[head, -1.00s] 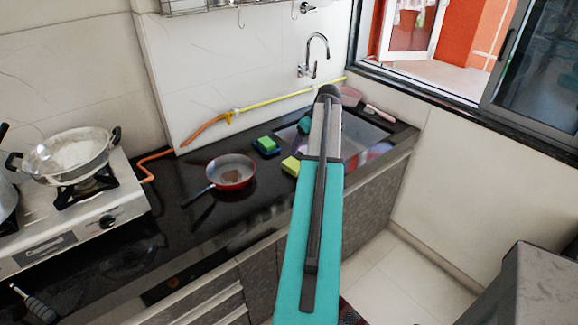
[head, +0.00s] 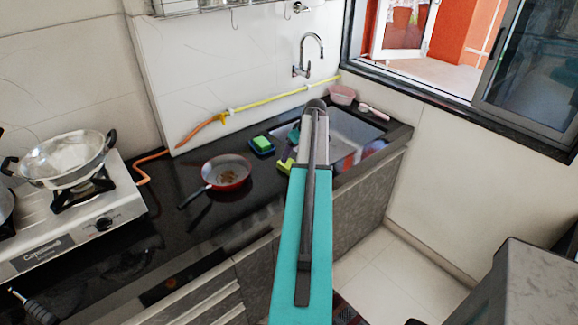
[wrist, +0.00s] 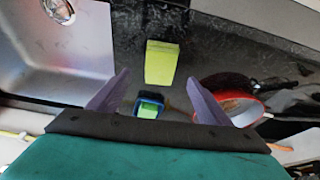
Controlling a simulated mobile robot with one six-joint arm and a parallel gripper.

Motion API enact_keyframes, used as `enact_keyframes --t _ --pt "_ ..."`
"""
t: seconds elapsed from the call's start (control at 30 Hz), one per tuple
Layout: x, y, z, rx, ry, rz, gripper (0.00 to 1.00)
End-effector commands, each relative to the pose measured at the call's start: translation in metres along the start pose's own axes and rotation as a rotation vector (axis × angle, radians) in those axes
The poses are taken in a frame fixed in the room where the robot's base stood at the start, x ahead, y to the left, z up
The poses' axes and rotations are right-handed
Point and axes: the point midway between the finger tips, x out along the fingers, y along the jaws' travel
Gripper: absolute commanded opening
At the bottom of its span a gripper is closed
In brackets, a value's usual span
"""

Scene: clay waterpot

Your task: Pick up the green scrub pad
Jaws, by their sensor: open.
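A green pad (head: 262,142) sits on a blue base on the black counter, left of the sink. A yellow-green block (head: 285,164) lies nearer, partly hidden by my arm. In the wrist view this block (wrist: 161,60) is whole, ahead of and roughly between my fingertips. My gripper (wrist: 158,76) is open, with nothing between its purple fingers. In the head view my arm hides the fingers.
A red frying pan (head: 228,172) stands left of the pads; it is at right in the wrist view. The sink (head: 342,145) lies right of them. A yellow-orange hose (head: 260,101) runs along the wall. A stove with a steel pan (head: 66,158) is at left.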

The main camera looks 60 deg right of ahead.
Motion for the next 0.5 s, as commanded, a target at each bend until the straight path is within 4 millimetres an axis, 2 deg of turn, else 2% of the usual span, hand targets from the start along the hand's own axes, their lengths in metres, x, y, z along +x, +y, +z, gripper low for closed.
enact_keyframes --t 0.23,0.5 --pt "0.021 0.001 0.001 0.001 -0.001 -0.001 0.72" --pt "0.025 0.001 0.001 0.001 0.0 0.0 0.72"
